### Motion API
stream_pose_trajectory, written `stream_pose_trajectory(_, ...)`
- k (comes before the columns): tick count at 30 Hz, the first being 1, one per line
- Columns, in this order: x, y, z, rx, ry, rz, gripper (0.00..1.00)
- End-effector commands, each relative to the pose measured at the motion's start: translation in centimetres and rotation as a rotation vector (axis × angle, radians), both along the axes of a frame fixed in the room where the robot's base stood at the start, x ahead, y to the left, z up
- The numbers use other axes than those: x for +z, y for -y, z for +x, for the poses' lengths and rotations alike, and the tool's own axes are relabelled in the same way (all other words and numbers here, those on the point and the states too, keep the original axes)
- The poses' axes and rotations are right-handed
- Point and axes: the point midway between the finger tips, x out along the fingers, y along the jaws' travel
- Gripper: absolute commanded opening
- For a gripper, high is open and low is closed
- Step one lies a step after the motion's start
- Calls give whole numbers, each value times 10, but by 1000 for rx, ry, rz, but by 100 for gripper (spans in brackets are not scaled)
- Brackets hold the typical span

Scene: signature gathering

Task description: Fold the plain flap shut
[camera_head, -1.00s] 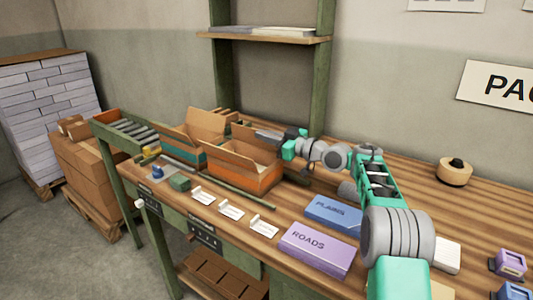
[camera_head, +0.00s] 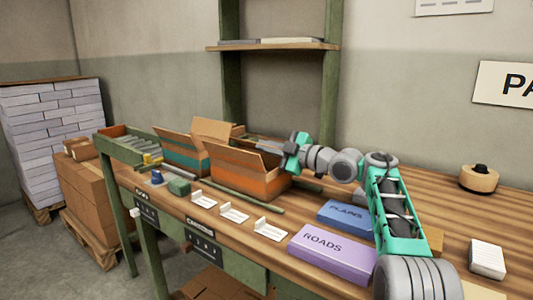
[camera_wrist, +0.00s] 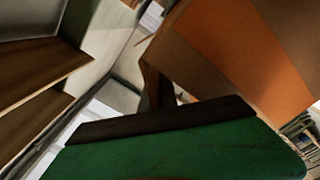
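An open carton with an orange band (camera_head: 238,181) stands on the workbench. Its near brown flap (camera_head: 236,157) is raised, and another brown flap (camera_head: 212,130) stands up at the back. I cannot tell which flap is the plain one. My gripper (camera_head: 272,147) is at the carton's right rear, close above its edge; contact is unclear. In the wrist view, a green part with a dark edge fills the bottom, and a brown and orange carton surface (camera_wrist: 235,45) fills the upper right. Whether my fingers are apart is hidden.
A teal-banded open carton (camera_head: 183,154) stands just left. White card holders (camera_head: 233,213) line the front edge. Blue PLAINS (camera_head: 346,217) and purple ROADS (camera_head: 333,254) boxes lie right of them. A shelf (camera_head: 275,46) is behind; the bench's right rear is mostly clear.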

Motion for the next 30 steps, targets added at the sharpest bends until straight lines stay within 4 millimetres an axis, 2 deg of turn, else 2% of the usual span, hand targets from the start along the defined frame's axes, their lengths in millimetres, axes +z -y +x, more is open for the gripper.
stream_pose_trajectory(16,-1,-1,-1,0,23,-15,0)
stream_pose_trajectory(18,-1,-1,-1,0,23,-15,9)
stream_pose_trajectory(24,-1,0,-1,0,23,-15,25)
stream_pose_trajectory(30,-1,0,-1,0,23,-15,25)
